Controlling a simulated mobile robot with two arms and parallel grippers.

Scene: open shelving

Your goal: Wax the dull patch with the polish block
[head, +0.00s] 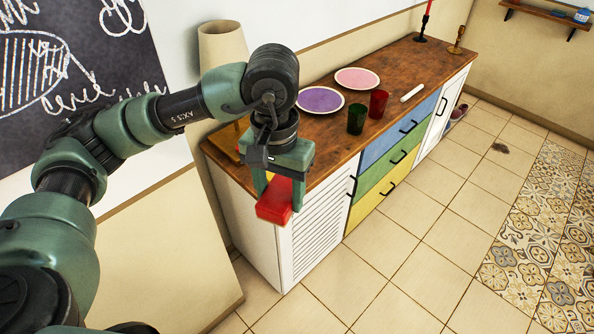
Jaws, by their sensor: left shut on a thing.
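My right gripper is not in view.
On the cabinet top stand a purple plate (319,100), a pink plate (357,78), a green cup (356,120), a red cup (378,104), a white stick-like item (412,93) and candle holders at the far end. A beige lampshade (222,46) is behind my wrist. The tiled floor is mostly clear.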

